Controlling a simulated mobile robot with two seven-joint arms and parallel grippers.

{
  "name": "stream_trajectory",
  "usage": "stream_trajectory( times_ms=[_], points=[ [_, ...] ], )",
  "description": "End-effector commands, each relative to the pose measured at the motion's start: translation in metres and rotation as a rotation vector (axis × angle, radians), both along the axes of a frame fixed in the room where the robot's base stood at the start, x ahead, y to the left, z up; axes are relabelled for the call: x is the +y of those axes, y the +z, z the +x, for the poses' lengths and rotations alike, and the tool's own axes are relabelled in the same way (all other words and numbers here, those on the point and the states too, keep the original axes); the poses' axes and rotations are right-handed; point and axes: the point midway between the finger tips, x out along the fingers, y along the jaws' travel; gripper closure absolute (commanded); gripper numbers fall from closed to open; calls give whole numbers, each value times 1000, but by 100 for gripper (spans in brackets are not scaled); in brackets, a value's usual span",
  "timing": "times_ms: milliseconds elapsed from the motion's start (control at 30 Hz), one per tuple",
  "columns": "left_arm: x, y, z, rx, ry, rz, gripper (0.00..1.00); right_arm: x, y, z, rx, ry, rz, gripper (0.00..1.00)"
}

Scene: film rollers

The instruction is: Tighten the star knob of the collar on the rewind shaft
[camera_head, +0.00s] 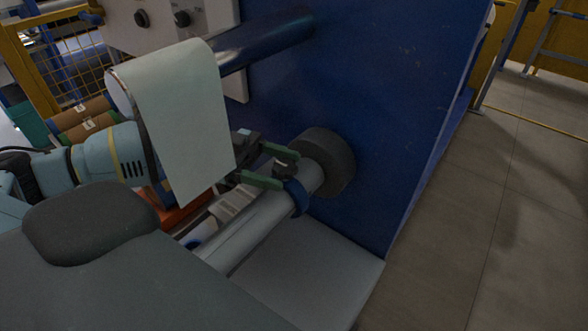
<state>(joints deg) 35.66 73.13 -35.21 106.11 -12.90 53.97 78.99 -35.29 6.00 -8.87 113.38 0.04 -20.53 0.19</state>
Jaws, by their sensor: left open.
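The rewind shaft (246,235) is a grey bar running from lower left up to a dark round hub (335,158) on the blue machine wall. A blue collar (298,197) sits around the shaft, near the hub. The dark star knob (284,169) stands on the collar's upper side. My left gripper (288,171) comes in from the left, with its green fingertips open on either side of the knob. I cannot tell whether either finger touches it. The fingers partly hide the knob. My right gripper is not in view.
A pale sheet (180,115) hangs from a roller just left of my left gripper, close to my arm. A dark blue roller (264,42) juts from the blue wall (385,95) above. A pale flat surface (310,285) lies below the shaft. Open floor (490,220) is at right.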

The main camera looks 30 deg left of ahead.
Motion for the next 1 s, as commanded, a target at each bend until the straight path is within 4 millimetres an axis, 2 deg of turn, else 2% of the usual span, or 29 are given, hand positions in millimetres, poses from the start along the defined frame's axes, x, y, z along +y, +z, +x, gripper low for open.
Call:
stream_trajectory(
  times_ms=[100, 233, 633, 900, 967, 1000],
  points=[
    [-17, 4, 3, -6, -1, -4, 37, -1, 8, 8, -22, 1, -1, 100],
    [-29, 3, 6, -4, 0, -2, 37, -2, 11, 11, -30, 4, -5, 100],
    [-36, 0, 7, -1, 0, 0, 39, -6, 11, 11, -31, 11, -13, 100],
    [-35, 0, 7, 0, 1, 0, 74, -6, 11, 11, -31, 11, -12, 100],
    [-35, 0, 7, -1, 1, 0, 82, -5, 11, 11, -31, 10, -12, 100],
    [-35, 1, 7, -1, 0, 0, 82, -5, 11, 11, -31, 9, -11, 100]
  ],
)
